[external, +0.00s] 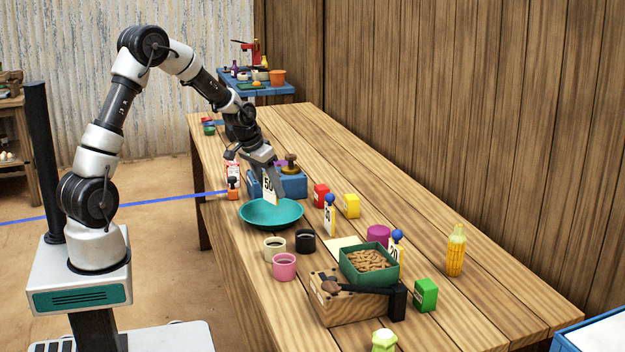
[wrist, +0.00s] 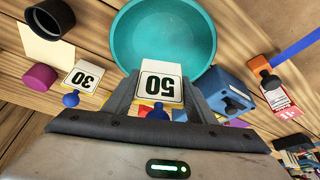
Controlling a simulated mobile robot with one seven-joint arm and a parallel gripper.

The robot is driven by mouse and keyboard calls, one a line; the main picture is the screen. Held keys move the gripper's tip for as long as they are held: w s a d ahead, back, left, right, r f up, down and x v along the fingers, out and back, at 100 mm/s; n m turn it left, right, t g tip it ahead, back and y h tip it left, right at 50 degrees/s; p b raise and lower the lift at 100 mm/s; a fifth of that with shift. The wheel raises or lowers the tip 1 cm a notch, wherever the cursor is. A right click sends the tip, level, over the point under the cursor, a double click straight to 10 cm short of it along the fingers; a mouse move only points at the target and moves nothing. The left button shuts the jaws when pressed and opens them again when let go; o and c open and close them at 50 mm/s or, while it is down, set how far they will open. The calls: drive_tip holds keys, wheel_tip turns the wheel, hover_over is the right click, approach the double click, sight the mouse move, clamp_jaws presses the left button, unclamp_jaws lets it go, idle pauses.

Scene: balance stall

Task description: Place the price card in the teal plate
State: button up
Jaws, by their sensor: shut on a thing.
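The price card (external: 269,190) is white with a black "50" and is held in my gripper (external: 264,172). In the wrist view the card (wrist: 161,82) sits between the two fingers of my gripper (wrist: 159,98), with a blue knob at its near end. The teal plate (external: 262,222) is a round shallow dish on the wooden table, and looks empty. The plate (wrist: 195,28) shows just beyond the card in the wrist view. The card hangs above the plate's back part in the external view; whether it touches the plate I cannot tell.
A blue box (external: 292,184) sits behind the plate. Cream (external: 275,248), pink (external: 284,266) and black (external: 306,241) cups stand in front. A green box of nuts (external: 347,262) is at the front right. The table's right side is mostly clear.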

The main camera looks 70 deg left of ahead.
sight(269, 199)
drive_tip(key=shift+f+b, duration=0.35)
drive_tip(key=shift+f, duration=2.5)
drive_tip(key=shift+f, duration=0.2)
drive_tip(key=o, duration=1)
drive_tip(key=shift+o, duration=0.2)
drive_tip(key=shift+r, duration=0.1)
